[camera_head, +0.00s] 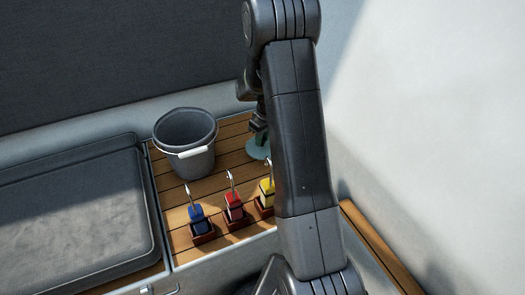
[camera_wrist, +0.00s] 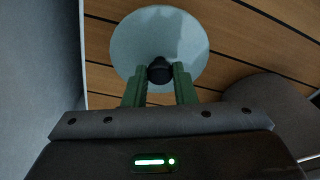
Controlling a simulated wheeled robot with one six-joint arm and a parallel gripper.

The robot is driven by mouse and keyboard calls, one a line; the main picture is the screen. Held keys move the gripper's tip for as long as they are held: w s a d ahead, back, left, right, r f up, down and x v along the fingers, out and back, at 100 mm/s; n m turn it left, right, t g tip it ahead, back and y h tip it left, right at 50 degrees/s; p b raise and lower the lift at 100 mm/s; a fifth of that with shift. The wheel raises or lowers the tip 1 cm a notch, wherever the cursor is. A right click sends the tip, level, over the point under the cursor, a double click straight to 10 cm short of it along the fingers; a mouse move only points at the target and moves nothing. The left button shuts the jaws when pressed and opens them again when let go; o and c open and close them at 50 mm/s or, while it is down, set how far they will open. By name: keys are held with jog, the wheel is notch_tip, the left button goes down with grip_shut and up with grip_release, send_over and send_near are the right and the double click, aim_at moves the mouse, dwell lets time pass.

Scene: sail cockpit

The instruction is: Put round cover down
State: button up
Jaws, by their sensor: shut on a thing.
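The round cover (camera_wrist: 138,48) is a pale grey-green disc with a dark knob (camera_wrist: 160,72) at its middle. My gripper (camera_wrist: 160,82) has green fingers shut on the knob in the wrist view. The cover is over or on the wooden slats; I cannot tell if it touches them. In the head view the cover (camera_head: 257,148) shows partly behind my arm, to the right of the bucket, and my gripper is mostly hidden there.
A grey bucket (camera_head: 185,143) with a white handle stands on the slatted wood (camera_head: 168,190). Blue (camera_head: 197,214), red (camera_head: 234,206) and yellow (camera_head: 267,190) items with metal hooks stand in front in dark red holders. A grey cushion (camera_head: 75,215) lies left; a white wall (camera_head: 430,130) rises right.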

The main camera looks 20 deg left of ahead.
aim_at(263, 144)
jog(key=shift+f+b, duration=0.3)
jog(key=shift+f, duration=2)
jog(key=shift+f, duration=0.2)
jog(key=o, duration=1)
notch_tip(263, 144, up, 12)
jog(key=d+p, duration=0.1)
jog(key=p, duration=0.1)
jog(key=shift+s+d+r, duration=0.15)
jog(key=shift+s+d, duration=0.15)
jog(key=shift+d, duration=0.05)
